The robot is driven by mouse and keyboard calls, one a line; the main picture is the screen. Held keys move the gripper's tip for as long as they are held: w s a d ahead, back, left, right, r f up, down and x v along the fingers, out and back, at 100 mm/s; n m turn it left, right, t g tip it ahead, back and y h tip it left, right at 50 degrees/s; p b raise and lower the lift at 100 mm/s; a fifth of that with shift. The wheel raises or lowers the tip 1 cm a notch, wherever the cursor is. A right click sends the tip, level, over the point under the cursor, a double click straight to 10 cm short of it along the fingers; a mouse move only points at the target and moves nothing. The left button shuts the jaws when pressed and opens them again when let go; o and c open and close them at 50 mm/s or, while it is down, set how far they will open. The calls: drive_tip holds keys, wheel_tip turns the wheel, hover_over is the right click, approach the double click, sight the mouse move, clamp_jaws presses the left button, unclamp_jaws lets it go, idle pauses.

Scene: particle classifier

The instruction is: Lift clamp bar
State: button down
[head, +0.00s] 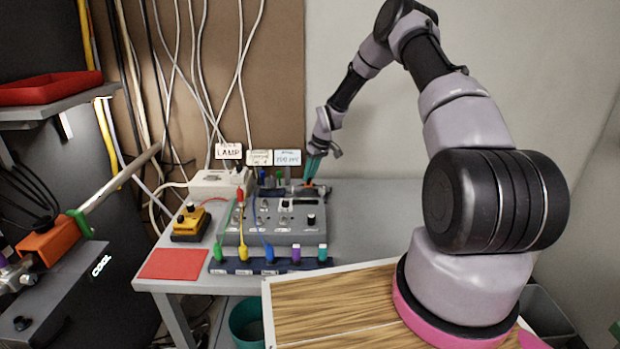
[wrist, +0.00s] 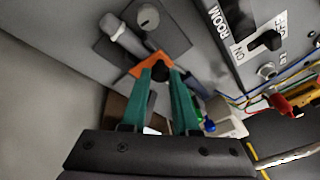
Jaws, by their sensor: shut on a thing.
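My gripper (head: 309,178) reaches down at the back of the bench, beside the grey control box. In the wrist view its two teal fingers (wrist: 166,72) are close together around a small black knob (wrist: 160,70). The knob sits at an orange piece, which I take as the clamp bar (wrist: 148,60). A grey rod with a rounded end (wrist: 122,36) lies against the orange piece, over a dark plate (wrist: 163,22) with a round grey knob.
The control box (head: 285,238) with switches and coloured plugs stands left of my gripper. A white box (head: 215,183), a yellow device (head: 190,222) and a red mat (head: 173,264) are further left. The bench (head: 375,215) is clear to the right. Cables hang behind.

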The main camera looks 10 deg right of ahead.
drive_tip(key=shift+w+d+r+g+y, duration=0.1)
drive_tip(key=shift+w+r+g+y, duration=0.3)
drive_tip(key=shift+w+g, duration=0.55)
drive_tip(key=shift+w+d+r+m+g, duration=0.15)
drive_tip(key=shift+w+r+g, duration=0.1)
drive_tip(key=shift+g, duration=0.5)
drive_tip(key=shift+w+d+r+m+g, duration=0.15)
drive_tip(key=shift+w+g, duration=0.1)
drive_tip(key=shift+g, duration=0.45)
drive_tip(key=shift+a, duration=0.1)
drive_tip(key=c, duration=0.7)
unclamp_jaws()
drive_tip(key=shift+o, duration=0.2)
wheel_tip(320, 180, up, 10)
